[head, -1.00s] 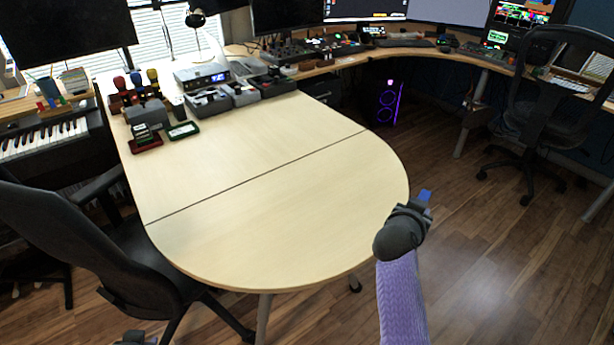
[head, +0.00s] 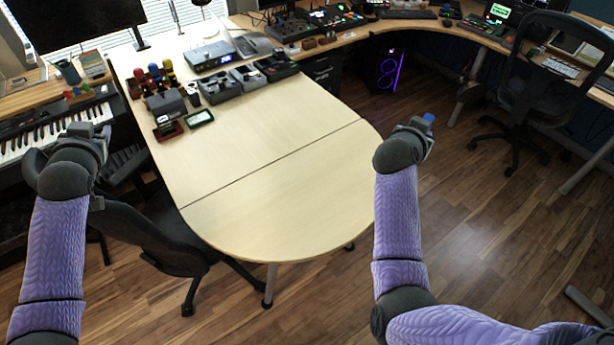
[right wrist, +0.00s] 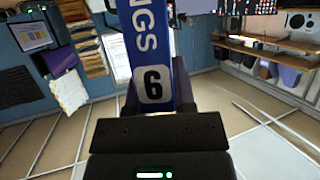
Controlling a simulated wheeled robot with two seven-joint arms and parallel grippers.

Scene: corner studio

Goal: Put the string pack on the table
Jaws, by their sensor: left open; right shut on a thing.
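The string pack (right wrist: 152,45) is a blue strip in the right wrist view, with white letters and a black 6 on a white patch. My right gripper (head: 427,128) is shut on it. In the head view only a small blue bit of the pack (head: 429,117) shows past the gripper, just right of the table's rounded end, over the floor. The light wood table (head: 290,190) has a wide bare top. My left gripper (head: 104,134) is open, left of the table near the keyboard; its fingers show only partly.
Grey trays (head: 220,87), small red-rimmed and green-rimmed trays, and coloured tools fill the table's far left end. A black office chair (head: 165,235) stands at the table's left side. Another chair (head: 535,95) is at the right. The table's near half is clear.

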